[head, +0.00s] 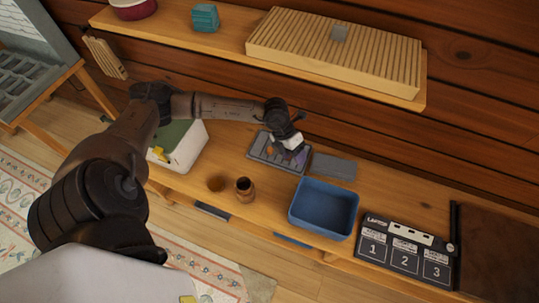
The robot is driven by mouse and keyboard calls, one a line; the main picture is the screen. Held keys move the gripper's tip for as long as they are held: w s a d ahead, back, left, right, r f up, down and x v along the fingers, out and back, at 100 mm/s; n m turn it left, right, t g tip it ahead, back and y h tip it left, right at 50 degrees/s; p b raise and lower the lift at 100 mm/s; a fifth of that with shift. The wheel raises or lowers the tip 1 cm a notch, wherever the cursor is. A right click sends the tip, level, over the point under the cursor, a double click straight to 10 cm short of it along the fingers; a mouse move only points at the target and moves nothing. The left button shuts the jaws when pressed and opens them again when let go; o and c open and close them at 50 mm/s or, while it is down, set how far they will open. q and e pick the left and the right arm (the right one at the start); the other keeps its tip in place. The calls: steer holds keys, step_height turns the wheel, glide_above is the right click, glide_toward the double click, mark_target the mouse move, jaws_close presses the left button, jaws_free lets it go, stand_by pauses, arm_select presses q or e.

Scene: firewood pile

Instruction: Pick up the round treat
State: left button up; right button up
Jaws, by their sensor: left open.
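My left gripper (292,146) reaches in from the left and is open, pointing down over a dark grey tray (258,150) on the wooden bench. Small coloured items, purple and orange, show in the tray just below and beside the fingers. They are small and partly covered by the gripper, so I cannot tell which of them is the round treat. I cannot tell whether the fingers touch anything. My right gripper is not in view.
A grey flat slab (334,167) lies right of the tray. A blue bin (324,228), a small brown jar (244,190) and a black numbered board (404,250) stand nearer. A white box with a green top (186,155) is left. A slatted wooden box (335,62) sits on the shelf above.

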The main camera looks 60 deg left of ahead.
arm_select(q)
steer(key=s+a+g+y+b, duration=0.15)
steer(key=a+y, duration=0.35)
steer(key=a, duration=0.7)
steer(key=b, duration=0.2)
glide_above(270, 149)
steer(key=shift+n+g, duration=0.25)
steer(key=shift+n, duration=0.15)
steer(key=f, duration=0.7)
steer(key=shift+d+f, duration=0.1)
steer(key=shift+d, duration=0.1)
steer(key=shift+f+b, duration=0.4)
steer(key=shift+f, duration=0.3)
steer(key=f+b, duration=0.1)
steer(key=f, duration=0.1)
steer(key=f+b, duration=0.2)
steer(key=shift+a+f, duration=0.2)
steer(key=shift+f, duration=0.45)
steer(key=shift+c, duration=0.2)
steer(key=c, duration=1)
